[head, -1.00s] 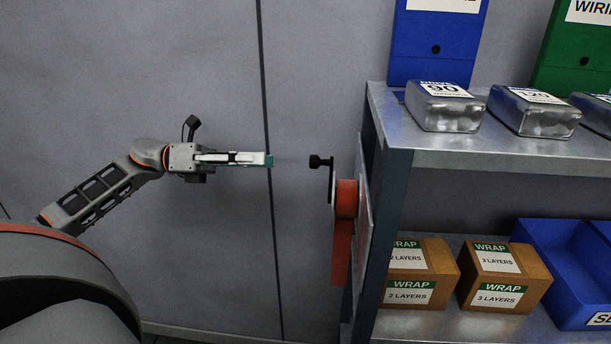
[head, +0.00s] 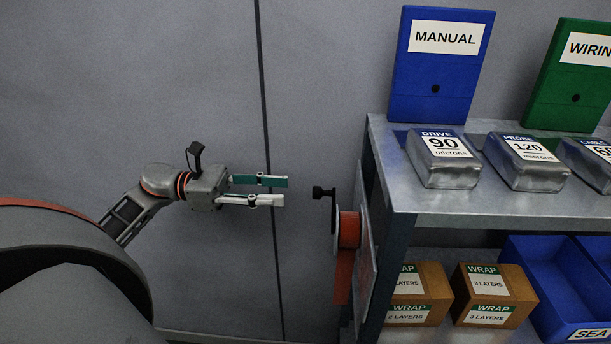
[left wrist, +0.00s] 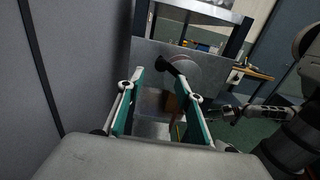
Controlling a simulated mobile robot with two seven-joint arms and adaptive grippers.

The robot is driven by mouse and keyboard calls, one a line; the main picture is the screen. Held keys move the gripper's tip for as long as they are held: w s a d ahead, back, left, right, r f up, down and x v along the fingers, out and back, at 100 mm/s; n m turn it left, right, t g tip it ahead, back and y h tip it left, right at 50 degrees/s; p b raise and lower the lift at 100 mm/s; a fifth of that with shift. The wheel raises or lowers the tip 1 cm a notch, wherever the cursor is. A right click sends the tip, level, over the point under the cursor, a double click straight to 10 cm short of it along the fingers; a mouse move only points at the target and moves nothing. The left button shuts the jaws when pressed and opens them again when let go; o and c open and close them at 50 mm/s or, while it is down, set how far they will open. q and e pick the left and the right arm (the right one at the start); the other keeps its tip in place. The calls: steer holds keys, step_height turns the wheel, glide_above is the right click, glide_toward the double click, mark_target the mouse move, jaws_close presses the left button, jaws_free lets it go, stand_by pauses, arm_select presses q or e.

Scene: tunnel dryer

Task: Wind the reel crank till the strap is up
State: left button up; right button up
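The reel (head: 348,230) is an orange-red drum on the side plate of the shelf unit. Its dark crank (head: 333,208) points up, with a black knob (head: 319,192) sticking out left. The orange-red strap (head: 343,277) hangs down from the reel. My left gripper (head: 284,191) is open and empty, a short gap left of the knob and about level with it. In the left wrist view the knob (left wrist: 165,64) shows beyond and between the open fingers. What looks like my right gripper (left wrist: 226,112) shows at the right there; its finger state is unclear.
The metal shelf (head: 500,205) carries foil blocks (head: 446,165), a blue manual holder (head: 433,75) and a green holder (head: 572,80). Below are WRAP boxes (head: 492,290) and blue bins (head: 553,285). A grey wall stands behind; space around my left gripper is clear.

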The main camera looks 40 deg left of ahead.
arm_select(q)
steer(key=p+x, duration=0.2)
steer(key=x, duration=0.5)
steer(key=shift+d, duration=0.4)
jaws_close()
